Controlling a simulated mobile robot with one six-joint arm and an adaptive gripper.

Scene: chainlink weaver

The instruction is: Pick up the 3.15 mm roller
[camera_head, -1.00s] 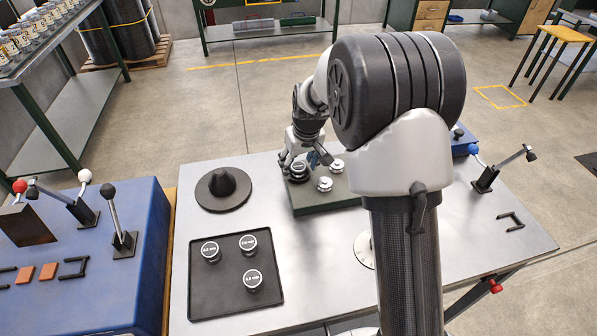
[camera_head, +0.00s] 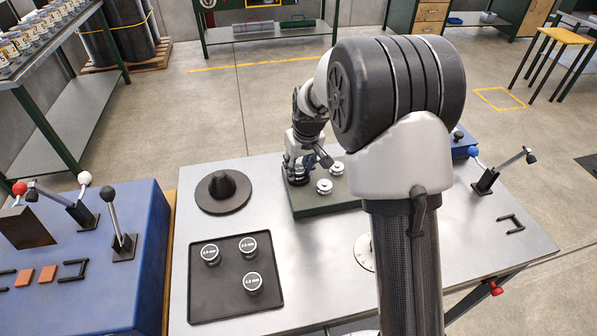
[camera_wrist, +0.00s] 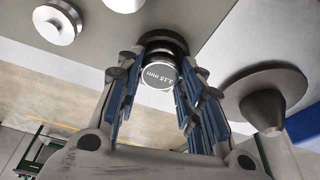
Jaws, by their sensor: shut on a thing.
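The 3.15 mm roller (camera_wrist: 160,74) shows in the wrist view, with a pale face labelled "3.15 mm" and a dark ring. It is between the fingers of my gripper (camera_wrist: 158,88), which is shut on it. In the head view my gripper (camera_head: 298,176) is at the left end of the dark green block (camera_head: 310,206) on the metal table. It hides most of the roller there. I cannot tell whether the roller still touches the block.
A black tray (camera_head: 220,297) with three labelled rollers lies front left. A dark cone on a disc (camera_head: 223,205) stands left of the block.

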